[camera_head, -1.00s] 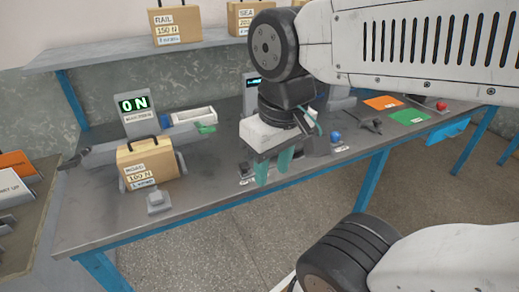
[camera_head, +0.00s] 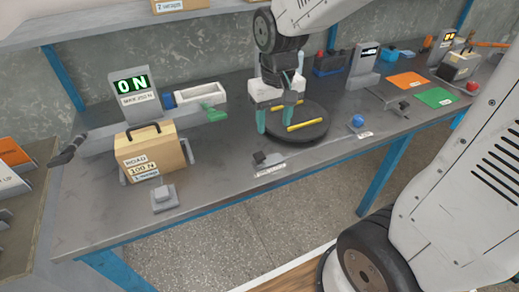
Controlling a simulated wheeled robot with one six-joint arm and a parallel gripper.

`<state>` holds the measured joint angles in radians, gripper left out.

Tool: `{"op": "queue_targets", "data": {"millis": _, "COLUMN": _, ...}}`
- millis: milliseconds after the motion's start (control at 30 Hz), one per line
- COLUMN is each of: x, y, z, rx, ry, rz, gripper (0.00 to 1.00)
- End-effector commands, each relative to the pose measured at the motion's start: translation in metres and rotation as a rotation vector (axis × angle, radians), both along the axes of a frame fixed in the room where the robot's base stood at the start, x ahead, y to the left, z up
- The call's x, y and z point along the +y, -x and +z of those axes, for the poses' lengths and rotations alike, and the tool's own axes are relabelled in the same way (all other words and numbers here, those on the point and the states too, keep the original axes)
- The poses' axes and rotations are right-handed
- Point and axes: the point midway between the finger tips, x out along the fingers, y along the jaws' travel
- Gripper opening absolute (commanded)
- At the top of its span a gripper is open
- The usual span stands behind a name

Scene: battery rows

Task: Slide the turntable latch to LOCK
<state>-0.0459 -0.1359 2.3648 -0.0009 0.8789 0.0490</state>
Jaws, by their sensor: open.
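The turntable (camera_head: 322,132) is a dark round disc with two yellow bars on top, lying on the grey bench. In front of it is a small dark block on a grey base, which looks like the latch (camera_head: 266,157). A pale label strip lies before it; its lettering is too small to read, so I cannot tell the latch's setting. My gripper (camera_head: 276,116) points down with its green fingers apart and nothing between them. It is over the left part of the turntable, behind the latch and apart from it. Its fingers hide part of the disc.
A tan case (camera_head: 150,152) stands at left before a display reading 0 N (camera_head: 133,83). A grey button block (camera_head: 163,198) is near the front edge. A blue knob (camera_head: 357,121) is right of the turntable. Orange (camera_head: 408,80) and green (camera_head: 435,97) mats lie further right.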

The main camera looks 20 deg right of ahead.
Motion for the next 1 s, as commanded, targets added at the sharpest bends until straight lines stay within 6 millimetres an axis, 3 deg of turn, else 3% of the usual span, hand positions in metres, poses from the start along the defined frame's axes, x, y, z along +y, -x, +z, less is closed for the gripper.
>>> {"op": "queue_targets", "data": {"millis": 100, "x": 0.006, "y": -0.029, "z": -0.034, "rx": 0.024, "ry": 0.001, "rz": 0.002, "gripper": 0.51}}
{"op": "queue_targets", "data": {"millis": 300, "x": 0.013, "y": -0.053, "z": -0.066, "rx": 0.033, "ry": 0.001, "rz": 0.003, "gripper": 0.51}}
{"op": "queue_targets", "data": {"millis": 467, "x": 0.014, "y": -0.057, "z": -0.082, "rx": 0.036, "ry": 0.001, "rz": 0.003, "gripper": 0.51}}
{"op": "queue_targets", "data": {"millis": 800, "x": 0.014, "y": -0.057, "z": -0.133, "rx": 0.037, "ry": 0.000, "rz": 0.003, "gripper": 0.51}}
{"op": "queue_targets", "data": {"millis": 1000, "x": 0.014, "y": -0.057, "z": -0.148, "rx": 0.035, "ry": 0.000, "rz": 0.003, "gripper": 0.51}}
